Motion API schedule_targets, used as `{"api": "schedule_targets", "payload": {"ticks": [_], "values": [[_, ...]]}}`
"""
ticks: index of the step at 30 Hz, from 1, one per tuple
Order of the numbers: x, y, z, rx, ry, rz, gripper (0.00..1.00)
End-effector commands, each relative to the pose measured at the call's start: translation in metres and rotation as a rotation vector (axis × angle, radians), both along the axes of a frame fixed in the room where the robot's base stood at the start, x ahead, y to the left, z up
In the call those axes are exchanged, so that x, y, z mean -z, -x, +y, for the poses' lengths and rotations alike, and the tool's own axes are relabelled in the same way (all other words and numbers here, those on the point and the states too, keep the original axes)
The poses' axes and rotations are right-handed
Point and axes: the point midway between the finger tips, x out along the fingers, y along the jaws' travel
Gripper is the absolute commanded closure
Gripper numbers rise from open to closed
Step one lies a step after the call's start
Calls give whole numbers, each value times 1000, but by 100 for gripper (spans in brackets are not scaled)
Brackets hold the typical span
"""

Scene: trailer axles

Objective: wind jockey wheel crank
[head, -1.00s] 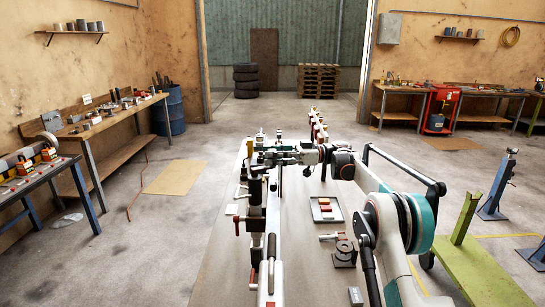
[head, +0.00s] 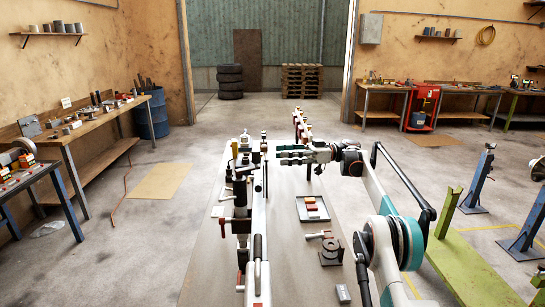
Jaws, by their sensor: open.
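A row of dark upright clamps and posts (head: 240,190) stands along the left part of the long grey bench in the head view. A red-tipped lever (head: 222,222) sticks out from its near end. I cannot tell for sure which part is the jockey wheel crank. My gripper (head: 279,153) is open, its dark fingers pointing left and apart one above the other. No object shows between them. It hovers right of the far end of the row, with a visible gap to the pale post (head: 245,146).
A grey tray (head: 312,208) with red and orange blocks lies on the bench's right half. A dark vise-like fixture (head: 331,250) stands nearer. A green stand (head: 450,212) stands on the floor to the right.

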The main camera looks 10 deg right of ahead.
Motion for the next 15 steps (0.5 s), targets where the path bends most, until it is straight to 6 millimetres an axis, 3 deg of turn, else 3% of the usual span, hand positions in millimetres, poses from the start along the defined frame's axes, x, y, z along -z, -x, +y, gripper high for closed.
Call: {"api": "schedule_targets", "payload": {"ticks": [6, 15], "values": [[1, -1, -13, 1, 0, 0, 56], [1, 0, -16, 1, 0, 0, 56]]}}
